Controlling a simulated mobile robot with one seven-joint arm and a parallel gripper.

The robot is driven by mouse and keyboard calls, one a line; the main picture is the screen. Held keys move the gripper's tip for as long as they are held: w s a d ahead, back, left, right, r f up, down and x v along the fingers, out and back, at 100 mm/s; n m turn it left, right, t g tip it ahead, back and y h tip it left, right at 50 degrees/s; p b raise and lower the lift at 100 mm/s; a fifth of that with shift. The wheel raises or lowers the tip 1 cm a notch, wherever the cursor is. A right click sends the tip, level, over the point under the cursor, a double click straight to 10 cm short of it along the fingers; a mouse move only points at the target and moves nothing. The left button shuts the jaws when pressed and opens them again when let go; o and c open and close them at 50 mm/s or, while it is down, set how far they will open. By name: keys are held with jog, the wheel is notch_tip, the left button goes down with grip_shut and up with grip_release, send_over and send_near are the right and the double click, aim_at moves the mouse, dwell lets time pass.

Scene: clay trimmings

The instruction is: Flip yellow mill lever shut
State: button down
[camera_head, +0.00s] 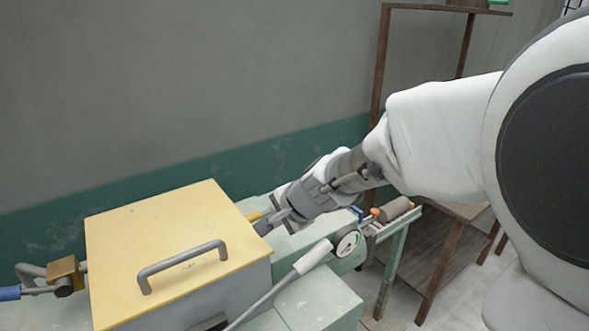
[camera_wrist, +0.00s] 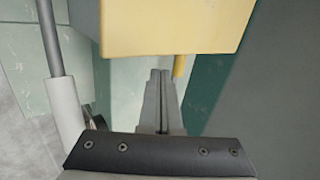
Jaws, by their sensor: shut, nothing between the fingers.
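A short yellow bar (camera_head: 253,216), which looks like the yellow lever's end, shows just past the lidded box's right back side. It also shows in the wrist view (camera_wrist: 179,66), right beside the fingertips and partly hidden behind the box. My gripper (camera_head: 266,224) points left and is shut and empty, its fingertips close to the yellow bar. In the wrist view the two fingers (camera_wrist: 160,75) lie together, pointing toward the box edge. I cannot tell whether they touch the bar. The box has a yellow lid (camera_head: 160,235) with a grey handle; the lid is down.
A white-handled lever (camera_head: 313,256) slants up in front of my gripper, near a round gauge (camera_head: 348,243). A blue-handled lever (camera_head: 10,292) is at the far left. A brown shelf (camera_head: 440,250) stands at the right. The wall (camera_head: 200,90) is behind.

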aim_at(251, 217)
jog(key=w+a+f, duration=0.2)
jog(key=w, duration=0.1)
jog(key=w+a+f, duration=0.1)
jog(key=a, duration=0.1)
jog(key=shift+w, duration=0.15)
jog(key=shift+w+a, duration=0.35)
jog(key=shift+a, duration=0.1)
jog(key=shift+w+a+r, duration=0.1)
jog(key=shift+a, duration=0.15)
dwell(0.4)
